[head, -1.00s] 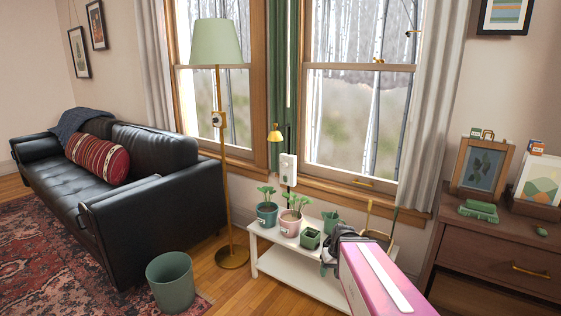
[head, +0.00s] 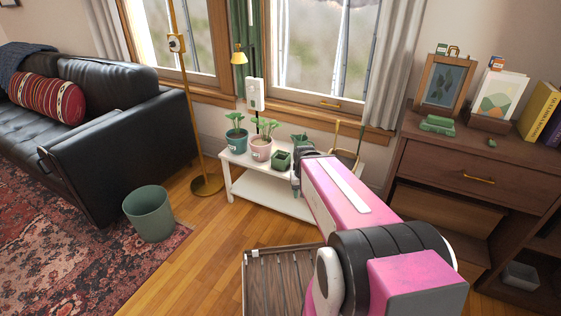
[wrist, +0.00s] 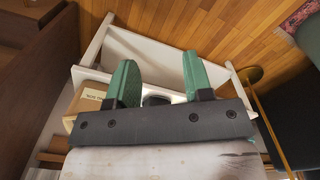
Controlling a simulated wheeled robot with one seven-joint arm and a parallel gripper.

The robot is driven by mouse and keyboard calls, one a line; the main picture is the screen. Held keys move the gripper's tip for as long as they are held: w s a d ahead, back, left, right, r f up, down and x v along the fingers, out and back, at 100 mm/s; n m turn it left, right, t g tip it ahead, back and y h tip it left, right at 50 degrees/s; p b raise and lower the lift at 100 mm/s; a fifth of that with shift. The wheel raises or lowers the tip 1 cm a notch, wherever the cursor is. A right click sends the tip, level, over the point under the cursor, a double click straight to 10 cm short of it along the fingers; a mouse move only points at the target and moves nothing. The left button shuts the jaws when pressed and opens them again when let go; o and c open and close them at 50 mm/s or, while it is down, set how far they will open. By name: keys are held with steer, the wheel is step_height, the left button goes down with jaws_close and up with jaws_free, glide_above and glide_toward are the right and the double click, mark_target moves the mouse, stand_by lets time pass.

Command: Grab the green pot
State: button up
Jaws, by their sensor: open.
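A small square green pot (head: 281,160) stands on the white shelf table (head: 240,180), just left of my gripper in the head view. My gripper (head: 296,182) is at the table's front edge, mostly hidden by my arm. In the wrist view my gripper (wrist: 158,75) shows its green fingers spread apart and empty. I cannot pick out the green pots there.
A brass lamp pole (head: 187,90) stands left of the table. A green bin (head: 150,214) is on the floor by the sofa (head: 110,110). A wooden dresser (head: 430,165) stands close on the right.

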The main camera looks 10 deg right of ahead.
stand_by(0.3)
steer(key=o, duration=1)
steer(key=shift+w+d+f, duration=0.1)
steer(key=shift+w+f, duration=0.1)
steer(key=shift+w, duration=0.05)
steer(key=w+d+f+n+t+h, duration=0.1)
steer(key=w+d+f+n+h, duration=0.2)
steer(key=w+n+h, duration=0.3)
steer(key=shift+w+d+f, duration=0.2)
steer(key=shift+w+f, duration=0.7)
steer(key=shift+w, duration=0.15)
steer(key=n+t+h, duration=0.4)
steer(key=n+t, duration=1)
steer(key=n, duration=0.9)
glide_toward(277, 162)
steer(key=x, duration=0.8)
steer(key=shift+w+r, duration=0.1)
steer(key=shift+w, duration=0.1)
steer(key=shift+x, duration=2.65)
